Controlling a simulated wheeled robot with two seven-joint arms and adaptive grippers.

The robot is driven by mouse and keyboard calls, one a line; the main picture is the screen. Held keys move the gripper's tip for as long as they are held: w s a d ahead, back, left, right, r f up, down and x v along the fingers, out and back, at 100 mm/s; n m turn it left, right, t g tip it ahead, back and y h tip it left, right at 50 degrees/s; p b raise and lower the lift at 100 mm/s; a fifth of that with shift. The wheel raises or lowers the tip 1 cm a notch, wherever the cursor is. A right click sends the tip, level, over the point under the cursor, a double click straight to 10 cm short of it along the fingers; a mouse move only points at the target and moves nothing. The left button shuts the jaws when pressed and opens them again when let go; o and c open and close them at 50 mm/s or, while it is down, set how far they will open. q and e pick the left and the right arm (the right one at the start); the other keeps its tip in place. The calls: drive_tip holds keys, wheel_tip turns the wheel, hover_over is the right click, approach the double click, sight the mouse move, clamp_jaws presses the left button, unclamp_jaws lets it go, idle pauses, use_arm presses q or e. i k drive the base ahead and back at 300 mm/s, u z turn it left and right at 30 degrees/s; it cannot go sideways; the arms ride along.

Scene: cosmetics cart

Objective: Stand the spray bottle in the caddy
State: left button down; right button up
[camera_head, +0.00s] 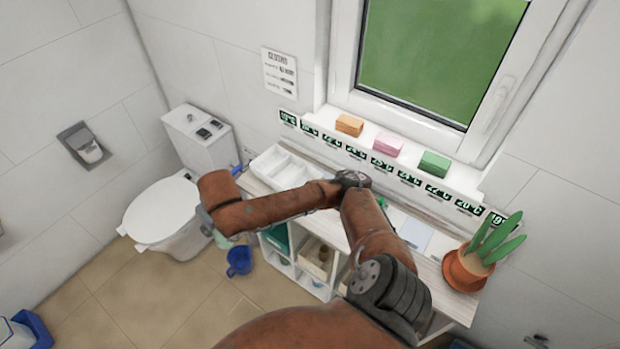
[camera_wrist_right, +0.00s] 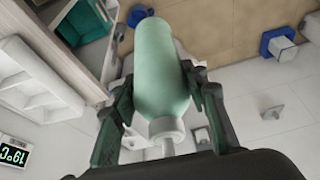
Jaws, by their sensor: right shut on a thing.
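The spray bottle (camera_wrist_right: 158,65) is pale green with a whitish neck and nozzle. In the right wrist view, it lies between the two dark fingers of my right gripper (camera_wrist_right: 162,90), which is shut on it. Its neck points toward the wrist and its base away. In the head view, my right gripper (camera_head: 206,219) is mostly hidden behind its arm, beyond the left end of the counter. A little pale green of the bottle (camera_head: 221,241) shows below it. The white caddy (camera_head: 281,168) with compartments sits on the counter's left end, apart from the bottle. My left gripper is out of view.
The toilet (camera_head: 160,212) stands left of the counter. A blue bucket (camera_head: 239,261) is on the floor below my right arm. Shelves (camera_head: 314,262) are under the counter. A potted plant (camera_head: 468,265) stands at its right end. Colored boxes (camera_head: 388,145) line the sill.

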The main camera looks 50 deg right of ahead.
sight(287, 177)
drive_tip(key=z, duration=1.1)
drive_tip(key=i, duration=0.15)
drive_tip(key=z, duration=0.05)
